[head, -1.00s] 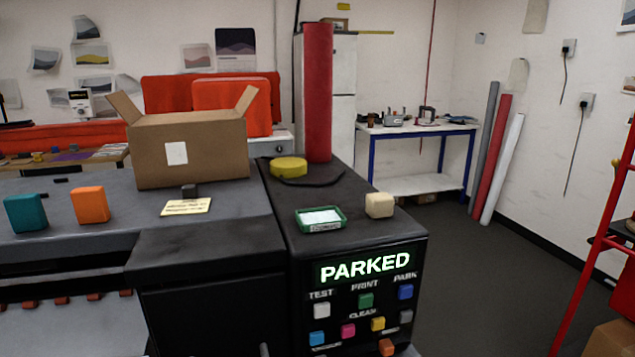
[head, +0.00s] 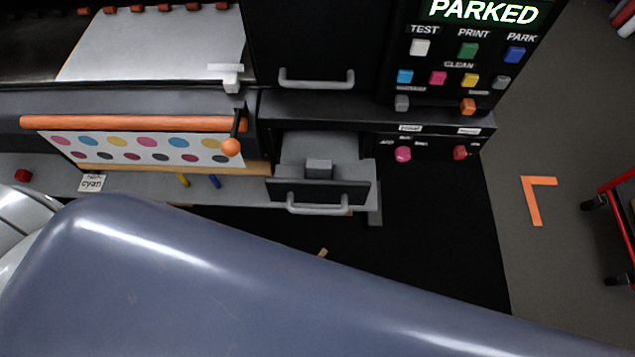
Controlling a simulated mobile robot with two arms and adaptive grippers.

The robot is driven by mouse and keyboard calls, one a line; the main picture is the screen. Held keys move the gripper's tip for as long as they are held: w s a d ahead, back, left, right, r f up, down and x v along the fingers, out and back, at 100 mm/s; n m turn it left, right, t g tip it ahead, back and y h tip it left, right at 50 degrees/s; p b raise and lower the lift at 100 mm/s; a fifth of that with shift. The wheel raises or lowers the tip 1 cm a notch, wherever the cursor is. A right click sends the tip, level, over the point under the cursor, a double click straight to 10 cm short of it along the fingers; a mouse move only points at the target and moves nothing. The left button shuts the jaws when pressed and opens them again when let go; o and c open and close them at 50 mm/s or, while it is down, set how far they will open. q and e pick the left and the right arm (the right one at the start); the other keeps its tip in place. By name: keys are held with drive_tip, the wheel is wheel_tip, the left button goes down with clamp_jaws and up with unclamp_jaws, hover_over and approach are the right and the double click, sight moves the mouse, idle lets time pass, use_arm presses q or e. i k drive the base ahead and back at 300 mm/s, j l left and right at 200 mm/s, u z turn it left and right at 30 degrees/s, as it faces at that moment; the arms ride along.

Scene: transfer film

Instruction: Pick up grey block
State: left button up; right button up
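A small grey block (head: 318,168) sits inside an open drawer (head: 345,192) at the lower front of the machine, in the middle of the head view. It rests on the drawer's grey floor, just behind the dark front panel, and its top and near side show. Neither of my grippers is in view.
A closed drawer or door with a handle (head: 317,83) is above the open drawer. A panel with coloured buttons (head: 468,50) reads PARKED. An orange bar (head: 130,123) with a dotted sheet is at left. My own blue-grey body part hides the lower picture.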

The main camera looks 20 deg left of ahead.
sight(315, 168)
drive_tip(key=k+l+u, duration=0.2)
drive_tip(key=u, duration=0.15)
drive_tip(key=k+l+u, duration=0.1)
drive_tip(key=k+u, duration=0.4)
drive_tip(key=u, duration=0.2)
